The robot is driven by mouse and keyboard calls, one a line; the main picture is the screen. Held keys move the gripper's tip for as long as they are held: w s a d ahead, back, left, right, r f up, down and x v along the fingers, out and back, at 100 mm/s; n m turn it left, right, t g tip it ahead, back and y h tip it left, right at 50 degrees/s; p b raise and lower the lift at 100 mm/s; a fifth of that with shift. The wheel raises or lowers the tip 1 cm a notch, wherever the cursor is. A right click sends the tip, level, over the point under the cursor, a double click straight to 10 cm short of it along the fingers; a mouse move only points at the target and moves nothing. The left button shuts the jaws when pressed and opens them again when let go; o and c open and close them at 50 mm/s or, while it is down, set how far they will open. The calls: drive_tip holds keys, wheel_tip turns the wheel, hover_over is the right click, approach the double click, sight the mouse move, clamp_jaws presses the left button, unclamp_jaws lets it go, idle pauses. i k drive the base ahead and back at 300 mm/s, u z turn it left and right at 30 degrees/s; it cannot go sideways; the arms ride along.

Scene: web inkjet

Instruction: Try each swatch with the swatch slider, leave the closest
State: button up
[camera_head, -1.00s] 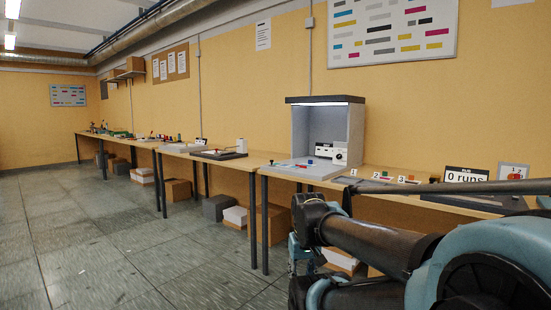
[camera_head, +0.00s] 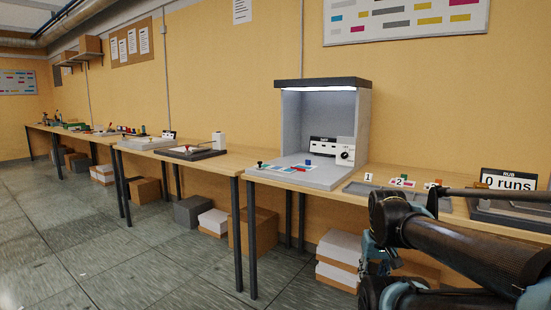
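A grey viewing booth (camera_head: 361,115) with a lit top stands on the bench. On its light floor lies a flat pale-blue strip (camera_head: 287,172) with a small red piece (camera_head: 298,169) and a blue knob (camera_head: 308,161); I cannot tell which part is the swatch slider. Right of the booth, number cards 1 (camera_head: 368,177) and 2 (camera_head: 402,182) stand by a dark grey tray (camera_head: 362,188). Small coloured pieces sit by card 2, and an orange piece is farther right, partly hidden. My folded arm fills the lower right; I make out no gripper fingers.
A "0 runs" sign (camera_head: 508,181) is at the right, behind my arm. Boxes (camera_head: 252,230) lie under the bench. More benches run left; the floor (camera_head: 150,265) at lower left is clear.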

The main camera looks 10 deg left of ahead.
sight(260, 166)
drive_tip(key=u, duration=0.35)
drive_tip(key=i, duration=1.1)
drive_tip(key=u, duration=0.55)
